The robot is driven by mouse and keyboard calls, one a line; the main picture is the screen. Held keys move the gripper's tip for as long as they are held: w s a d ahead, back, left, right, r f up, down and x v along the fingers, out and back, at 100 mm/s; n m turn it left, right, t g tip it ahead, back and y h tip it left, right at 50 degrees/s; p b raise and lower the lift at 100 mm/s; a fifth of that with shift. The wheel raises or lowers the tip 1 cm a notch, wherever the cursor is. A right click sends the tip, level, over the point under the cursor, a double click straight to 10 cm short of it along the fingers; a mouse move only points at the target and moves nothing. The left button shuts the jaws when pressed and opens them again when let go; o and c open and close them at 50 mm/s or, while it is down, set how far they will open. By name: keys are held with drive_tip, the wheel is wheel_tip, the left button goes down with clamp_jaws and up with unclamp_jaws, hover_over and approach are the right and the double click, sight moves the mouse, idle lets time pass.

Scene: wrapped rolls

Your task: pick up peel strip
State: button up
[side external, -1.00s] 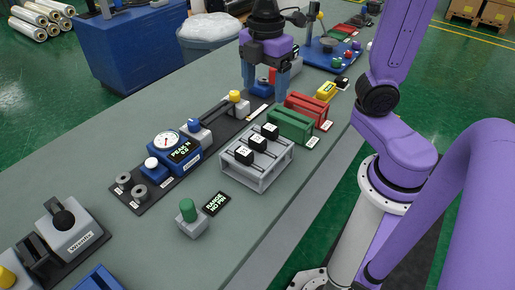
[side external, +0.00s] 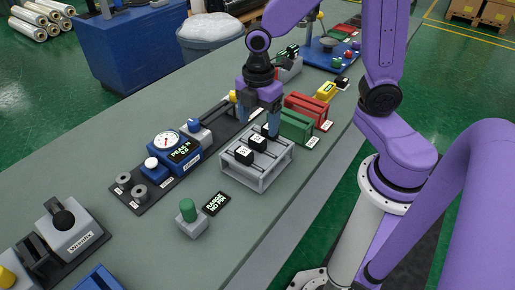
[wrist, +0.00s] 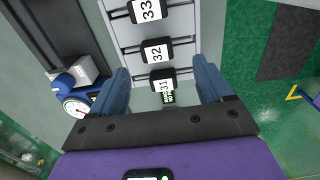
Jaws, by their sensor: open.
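Three peel strips with black blocks and white number labels lie side by side in a light grey rack (side external: 262,183). In the wrist view the labels read 33 (wrist: 150,10), 32 (wrist: 156,52) and 31 (wrist: 163,84). In the side view, the near block (side external: 243,156) and middle block (side external: 256,141) are clear, while the far one is partly hidden by my gripper (side external: 258,127). My gripper is open, pointing down above the rack's far part. Its blue fingers also show in the wrist view (wrist: 162,78), with nothing held between them.
A blue gauge unit (side external: 183,156) stands on a dark mat left of the rack. Green (side external: 296,125) and red (side external: 306,106) holders are right of it. A small display (side external: 216,203) and a green-topped grey block (side external: 190,215) are in front.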

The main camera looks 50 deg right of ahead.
sight(257, 138)
drive_tip(key=shift+w+f, duration=0.2)
drive_tip(key=shift+f, duration=2.6)
drive_tip(key=c, duration=1.1)
